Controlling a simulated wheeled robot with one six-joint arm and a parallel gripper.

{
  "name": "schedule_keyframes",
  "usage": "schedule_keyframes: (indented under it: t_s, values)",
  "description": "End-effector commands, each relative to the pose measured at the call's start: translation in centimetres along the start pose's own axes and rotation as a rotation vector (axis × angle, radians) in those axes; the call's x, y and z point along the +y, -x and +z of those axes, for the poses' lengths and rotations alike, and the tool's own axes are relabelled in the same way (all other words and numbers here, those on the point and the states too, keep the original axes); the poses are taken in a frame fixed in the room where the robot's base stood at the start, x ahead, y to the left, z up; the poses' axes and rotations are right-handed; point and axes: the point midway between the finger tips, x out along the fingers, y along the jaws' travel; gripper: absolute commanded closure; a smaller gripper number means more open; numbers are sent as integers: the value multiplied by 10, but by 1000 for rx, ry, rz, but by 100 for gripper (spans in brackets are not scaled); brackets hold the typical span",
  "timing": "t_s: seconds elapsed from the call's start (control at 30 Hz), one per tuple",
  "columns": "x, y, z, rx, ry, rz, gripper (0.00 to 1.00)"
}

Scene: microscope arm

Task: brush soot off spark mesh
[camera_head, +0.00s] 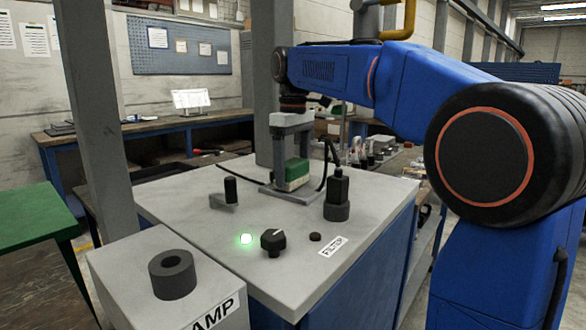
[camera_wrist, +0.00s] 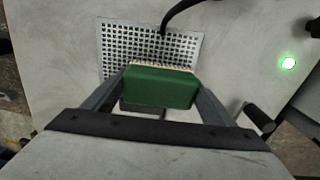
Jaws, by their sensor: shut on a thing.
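My gripper (camera_wrist: 156,95) is shut on a green brush (camera_wrist: 158,86) with pale bristles along its far edge. In the wrist view the brush covers the near middle of the spark mesh (camera_wrist: 118,38), a grey grid of square holes set in the light worktop. Whether the bristles touch the mesh I cannot tell. In the head view my gripper (camera_head: 291,160) points down with the brush (camera_head: 292,175) low over the back of the cabinet top. A grey plate edge (camera_head: 290,196) shows under it. Soot is not clearly visible on the mesh.
A grey box with a black ring (camera_head: 172,273) stands in front.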

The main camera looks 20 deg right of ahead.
Motion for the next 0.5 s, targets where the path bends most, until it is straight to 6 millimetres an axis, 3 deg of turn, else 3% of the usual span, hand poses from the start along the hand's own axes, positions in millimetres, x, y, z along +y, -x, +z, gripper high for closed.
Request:
schedule_keyframes:
  t_s: [0.5]
  values:
    - [0,-4,0,0,0,0,40]
